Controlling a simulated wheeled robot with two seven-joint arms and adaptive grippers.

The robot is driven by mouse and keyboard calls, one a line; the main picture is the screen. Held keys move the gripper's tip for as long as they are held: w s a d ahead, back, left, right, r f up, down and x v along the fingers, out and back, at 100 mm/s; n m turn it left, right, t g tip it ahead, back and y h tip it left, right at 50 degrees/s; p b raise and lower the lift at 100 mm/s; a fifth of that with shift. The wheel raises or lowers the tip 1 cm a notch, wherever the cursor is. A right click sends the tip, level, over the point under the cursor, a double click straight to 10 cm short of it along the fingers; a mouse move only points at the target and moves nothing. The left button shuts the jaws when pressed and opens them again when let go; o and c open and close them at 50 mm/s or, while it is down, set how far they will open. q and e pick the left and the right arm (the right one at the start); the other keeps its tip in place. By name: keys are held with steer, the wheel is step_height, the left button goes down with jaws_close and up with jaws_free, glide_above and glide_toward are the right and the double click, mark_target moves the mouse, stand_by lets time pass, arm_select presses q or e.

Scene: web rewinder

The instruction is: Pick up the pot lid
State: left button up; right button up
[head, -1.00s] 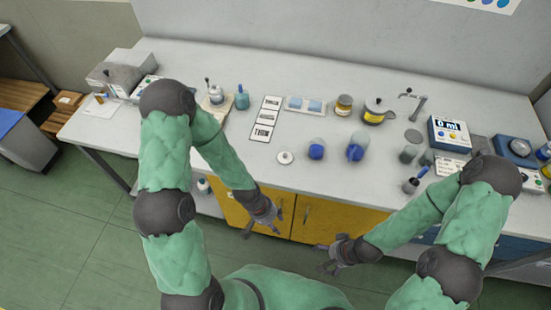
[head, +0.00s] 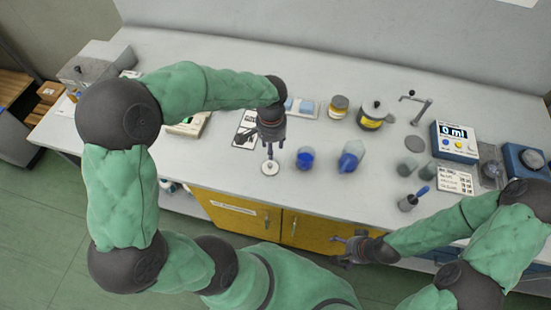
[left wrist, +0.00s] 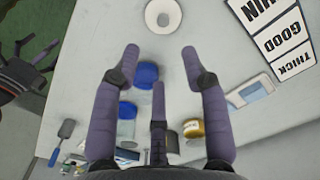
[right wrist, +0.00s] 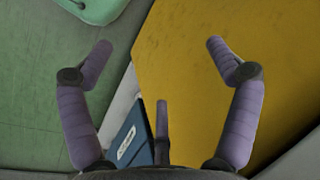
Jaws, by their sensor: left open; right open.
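The pot lid, a small white disc with a darker round middle (head: 270,168), lies flat on the bench near its front edge. It also shows in the left wrist view (left wrist: 151,20), at the top, just beyond the fingertips. My left gripper (head: 262,145) is open and empty above the bench, close to the lid, pointing down; its fingers are apart in the left wrist view (left wrist: 160,52). My right gripper (head: 345,248) is open and empty in front of the yellow cabinet, below the bench edge; it also shows in the right wrist view (right wrist: 162,50).
Two blue-filled containers (head: 305,158) (head: 350,160) stand right of the lid. A yellow-labelled pot (head: 371,117) and a yellow jar (head: 338,108) are behind them. A label card (head: 245,127) is partly hidden by my left arm. Bare bench lies in front of the containers.

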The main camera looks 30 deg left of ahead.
arm_select(q)
steer(key=b, duration=0.2)
glide_above(270, 164)
steer(key=f, duration=0.5)
steer(key=shift+d+f, duration=0.25)
steer(key=shift+d, duration=0.1)
steer(key=shift+a+f+b, duration=0.15)
steer(key=shift+f+b, duration=0.35)
steer(key=shift+f, duration=0.8)
steer(key=shift+a+f+b, duration=0.15)
steer(key=shift+f+b, duration=0.3)
steer(key=shift+f, duration=0.85)
steer(key=shift+s+r, duration=0.1)
steer(key=c, duration=0.8)
